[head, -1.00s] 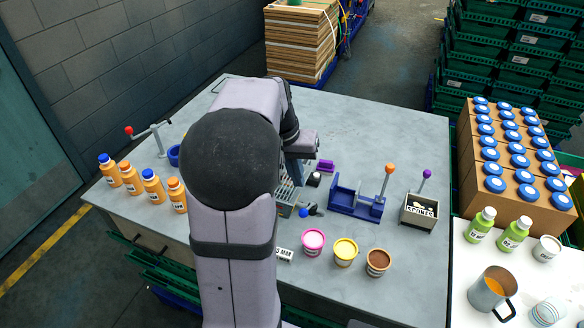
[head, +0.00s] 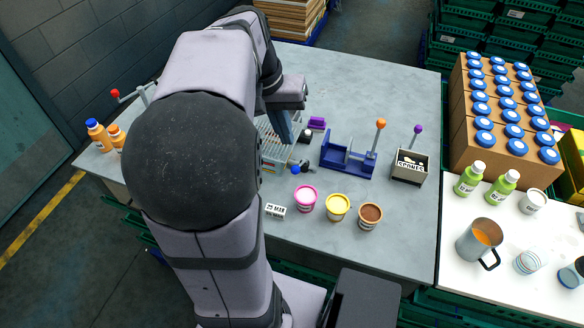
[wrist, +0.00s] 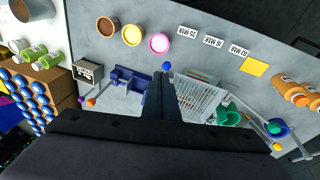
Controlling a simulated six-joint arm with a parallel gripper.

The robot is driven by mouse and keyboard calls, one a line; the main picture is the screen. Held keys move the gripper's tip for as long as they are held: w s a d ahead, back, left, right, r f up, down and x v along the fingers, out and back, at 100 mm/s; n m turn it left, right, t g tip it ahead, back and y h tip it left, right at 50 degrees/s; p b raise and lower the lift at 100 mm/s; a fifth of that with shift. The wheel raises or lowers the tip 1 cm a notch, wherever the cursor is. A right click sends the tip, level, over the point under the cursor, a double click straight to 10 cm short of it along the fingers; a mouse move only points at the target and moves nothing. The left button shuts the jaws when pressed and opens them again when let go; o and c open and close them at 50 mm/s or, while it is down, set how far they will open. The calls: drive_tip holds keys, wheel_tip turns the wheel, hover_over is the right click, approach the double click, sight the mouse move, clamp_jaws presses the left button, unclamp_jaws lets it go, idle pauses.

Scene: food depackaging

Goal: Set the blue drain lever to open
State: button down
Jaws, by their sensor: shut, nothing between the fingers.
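The blue ball knob of the drain lever (head: 295,169) is at the front right corner of the grey wire rack (head: 272,152). A dark fitting sits beside the knob. In the wrist view the blue knob (wrist: 167,66) is close to the tips of my gripper (wrist: 158,77), by the near corner of the rack (wrist: 201,97). In the head view my gripper (head: 287,138) points down over the rack's right part, just behind the knob. It looks shut and empty. I cannot tell whether it touches the lever. My arm hides the rack's left part in the head view.
A blue fixture (head: 345,160) with an orange-knobbed lever and a spoons box (head: 409,166) stand to the right. Pink (head: 306,198), yellow (head: 337,207) and brown (head: 369,216) tubs stand in front. A purple block (head: 317,123) lies behind. The back right tabletop is clear.

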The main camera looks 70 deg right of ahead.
sight(300, 166)
drive_tip(key=s+a+f+n, duration=0.3)
drive_tip(key=a+f+n, duration=0.2)
drive_tip(key=f+n, duration=0.65)
drive_tip(key=w+d+n+h, duration=0.1)
drive_tip(key=n, duration=0.7)
drive_tip(key=d+r+n+h, duration=0.1)
drive_tip(key=n, duration=0.7)
drive_tip(key=w+d+n+t, duration=0.1)
drive_tip(key=n, duration=0.8)
drive_tip(key=shift+w+d+r+h, duration=0.25)
drive_tip(key=shift+w+r+h, duration=0.1)
drive_tip(key=shift+h, duration=0.05)
drive_tip(key=shift+f, duration=0.15)
drive_tip(key=b+x, duration=0.3)
drive_tip(key=x, duration=0.6)
drive_tip(key=shift+d+f, duration=0.2)
drive_tip(key=shift+f, duration=0.15)
